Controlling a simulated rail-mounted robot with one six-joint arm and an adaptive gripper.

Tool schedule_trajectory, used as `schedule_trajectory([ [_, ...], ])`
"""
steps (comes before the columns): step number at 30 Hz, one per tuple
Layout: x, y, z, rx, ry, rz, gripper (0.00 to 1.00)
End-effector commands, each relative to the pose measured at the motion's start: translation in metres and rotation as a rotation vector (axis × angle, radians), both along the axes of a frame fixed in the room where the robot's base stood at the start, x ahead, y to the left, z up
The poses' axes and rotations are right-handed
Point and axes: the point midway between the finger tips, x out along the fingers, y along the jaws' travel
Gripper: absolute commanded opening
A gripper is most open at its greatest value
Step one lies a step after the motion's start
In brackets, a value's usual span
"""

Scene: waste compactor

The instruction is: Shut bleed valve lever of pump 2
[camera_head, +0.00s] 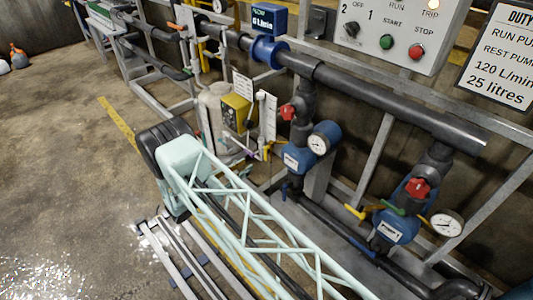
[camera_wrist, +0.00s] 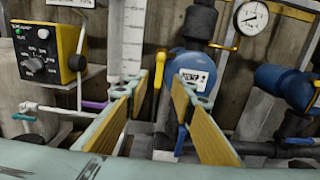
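The blue pump (camera_wrist: 193,66) stands beyond my gripper in the wrist view, its white label (camera_wrist: 197,79) too small to read surely. It appears to be the middle pump (camera_head: 297,158) in the head view. A yellow lever (camera_wrist: 160,70) stands nearly upright at the pump's left side. My gripper (camera_wrist: 163,88) is open, its two tan-padded fingers spread. The lever shows between the fingertips; I cannot tell its depth or any contact. A blue handle (camera_wrist: 181,140) hangs lower, partly behind the right finger. In the head view I cannot make out my fingers clearly.
A yellow control box (camera_wrist: 47,52) and a clear graduated tube (camera_wrist: 126,40) stand left. A purple handle (camera_wrist: 95,104) lies low left. A gauge (camera_wrist: 251,18) and another blue pump (camera_wrist: 285,85) are right. Grey rails and dark pipe (camera_head: 400,92) run above the pumps. Floor (camera_head: 60,170) is open left.

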Motion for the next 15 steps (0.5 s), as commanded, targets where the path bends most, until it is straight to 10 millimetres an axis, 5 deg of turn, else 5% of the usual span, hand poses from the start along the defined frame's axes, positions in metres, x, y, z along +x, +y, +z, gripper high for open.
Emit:
schedule_trajectory([
  [15, 0.003, -0.0029, 0.0, 0.0, 0.0, 0.0, 0.23],
])
